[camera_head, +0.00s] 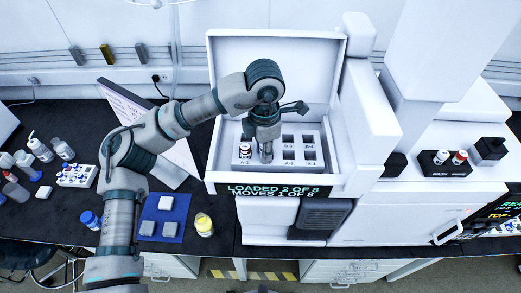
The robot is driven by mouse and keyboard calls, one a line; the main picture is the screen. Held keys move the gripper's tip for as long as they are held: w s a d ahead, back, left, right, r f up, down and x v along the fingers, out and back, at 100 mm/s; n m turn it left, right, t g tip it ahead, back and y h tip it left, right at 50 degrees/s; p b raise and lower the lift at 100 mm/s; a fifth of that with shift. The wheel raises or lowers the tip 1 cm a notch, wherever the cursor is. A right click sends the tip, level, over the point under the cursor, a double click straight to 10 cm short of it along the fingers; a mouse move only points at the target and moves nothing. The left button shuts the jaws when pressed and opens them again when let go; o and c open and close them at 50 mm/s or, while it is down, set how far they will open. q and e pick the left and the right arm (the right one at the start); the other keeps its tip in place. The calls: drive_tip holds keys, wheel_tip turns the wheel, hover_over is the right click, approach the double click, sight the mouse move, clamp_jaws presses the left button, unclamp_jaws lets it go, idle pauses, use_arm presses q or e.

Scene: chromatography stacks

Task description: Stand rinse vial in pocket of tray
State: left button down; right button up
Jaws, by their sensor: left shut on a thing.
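The white tray (315,172) with dark square pockets sits inside the open white box of the instrument. A red-capped vial (245,151) stands in its front left pocket. My left gripper (267,157) points down over the tray, just right of that vial, with its fingers close together. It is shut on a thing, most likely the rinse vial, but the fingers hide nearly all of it. I cannot tell whether the held thing is inside a pocket or above it. Several pockets to the right look empty. My right gripper is not in view.
The box's raised lid (300,60) stands behind my arm. A front display (275,190) reads "LOADED 2 OF 8, MOVES 1 OF 8". A yellow-capped jar (204,224), a blue mat (170,209) and a white vial rack (76,175) lie to the left. A black block (443,170) holds two vials at right.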

use_arm(q)
drive_tip(key=shift+s+d+f, duration=0.1)
drive_tip(key=shift+s+f, duration=0.05)
drive_tip(key=shift+f, duration=0.75)
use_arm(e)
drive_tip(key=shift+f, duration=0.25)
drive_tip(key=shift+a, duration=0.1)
use_arm(q)
drive_tip(key=c, duration=0.9)
unclamp_jaws()
drive_tip(key=shift+d+f, duration=0.1)
drive_tip(key=shift+w+d, duration=0.2)
drive_tip(key=shift+w, duration=0.25)
drive_tip(key=shift+w+d, duration=0.15)
drive_tip(key=shift+d, duration=0.1)
drive_tip(key=o, duration=0.8)
drive_tip(key=shift+a, duration=0.3)
drive_tip(key=shift+a+r, duration=0.15)
drive_tip(key=shift+r, duration=0.05)
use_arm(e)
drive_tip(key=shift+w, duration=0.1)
